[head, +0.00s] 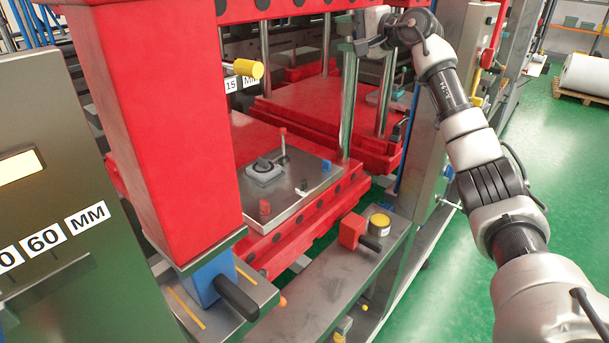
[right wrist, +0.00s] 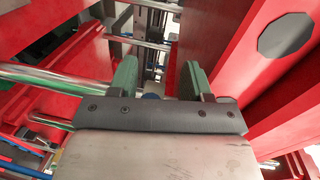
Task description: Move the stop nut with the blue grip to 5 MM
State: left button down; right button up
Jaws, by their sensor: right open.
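My right gripper (head: 352,38) is at the top of the head view, beside a vertical metal post of the red press. In the right wrist view its two green fingers (right wrist: 151,80) stand apart. A blue block (head: 212,279) with a black handle sits on the metal ledge at lower left in the head view. No 5 MM label is readable. My left gripper is not in view.
A yellow grip (head: 248,68) stands by a 15 MM label (head: 240,84). A 60 MM label (head: 42,240) is on the left panel. Red press plates (head: 300,110) and posts crowd the middle. A red block (head: 352,230) sits on the front rail. Green floor at right is open.

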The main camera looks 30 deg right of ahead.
jog(key=d+f+b+v, duration=0.1)
jog(key=b+v, duration=0.3)
jog(key=v, duration=0.6)
jog(key=w+a+f+m+t+y, duration=0.1)
jog(key=a+f+m+y, duration=0.35)
jog(key=a, duration=0.35)
jog(key=w+a+f+m+t+y, duration=0.1)
jog(key=w+a+f+m+y, duration=0.15)
jog(key=a+f+m, duration=0.4)
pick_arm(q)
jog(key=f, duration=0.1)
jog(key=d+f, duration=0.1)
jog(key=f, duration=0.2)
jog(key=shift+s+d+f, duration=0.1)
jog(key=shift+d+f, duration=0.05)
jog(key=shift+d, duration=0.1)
pick_arm(e)
jog(key=s+a+f+m+t+h, duration=0.2)
jog(key=f+m+h, duration=0.4)
jog(key=m, duration=0.5)
jog(key=s+a+f+m+t+h, duration=0.2)
jog(key=f+m+h, duration=0.4)
jog(key=f+m, duration=0.3)
jog(key=s+m+t, duration=0.1)
jog(key=m, duration=0.2)
jog(key=shift+s, duration=0.15)
jog(key=shift+r, duration=0.15)
